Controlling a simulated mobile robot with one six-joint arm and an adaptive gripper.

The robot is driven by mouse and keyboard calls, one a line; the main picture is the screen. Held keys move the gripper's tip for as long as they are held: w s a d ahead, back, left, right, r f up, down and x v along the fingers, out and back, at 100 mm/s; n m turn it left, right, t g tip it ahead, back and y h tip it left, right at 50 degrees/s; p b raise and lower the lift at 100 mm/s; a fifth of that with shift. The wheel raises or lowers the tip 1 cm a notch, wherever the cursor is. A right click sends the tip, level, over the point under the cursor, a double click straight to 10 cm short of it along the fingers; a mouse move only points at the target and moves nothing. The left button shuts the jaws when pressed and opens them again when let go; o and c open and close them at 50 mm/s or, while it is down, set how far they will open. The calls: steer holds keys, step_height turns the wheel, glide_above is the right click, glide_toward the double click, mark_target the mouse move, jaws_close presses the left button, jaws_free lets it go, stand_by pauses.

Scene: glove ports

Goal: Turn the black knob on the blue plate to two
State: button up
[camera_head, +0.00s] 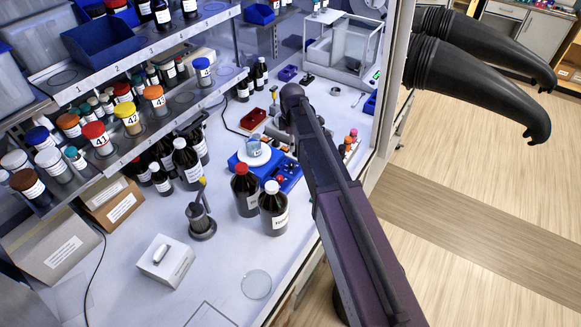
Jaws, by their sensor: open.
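A blue plate device (290,177) stands on the bench in the head view, just left of my arm. It has a round white top (257,158) with a small clear vessel (254,145) on it. A small red part and dark details show on its front, too small to tell apart. I cannot make out the black knob's pointer or its setting. My arm (330,170) reaches up from the lower right, and its dark joint (291,93) is beyond the device. My gripper cannot be made out; my arm appears to hide it.
Two brown bottles, one red-capped (246,190) and one white-capped (273,208), stand close in front of the device. A dark burner (201,220) stands to their left. Shelves (150,60) hold jars and blue bins. Black gloves (480,75) stick out at the right.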

mark_target(292, 164)
steer(key=shift+f+b, duration=5.1)
steer(key=shift+f, duration=0.3)
jaws_close()
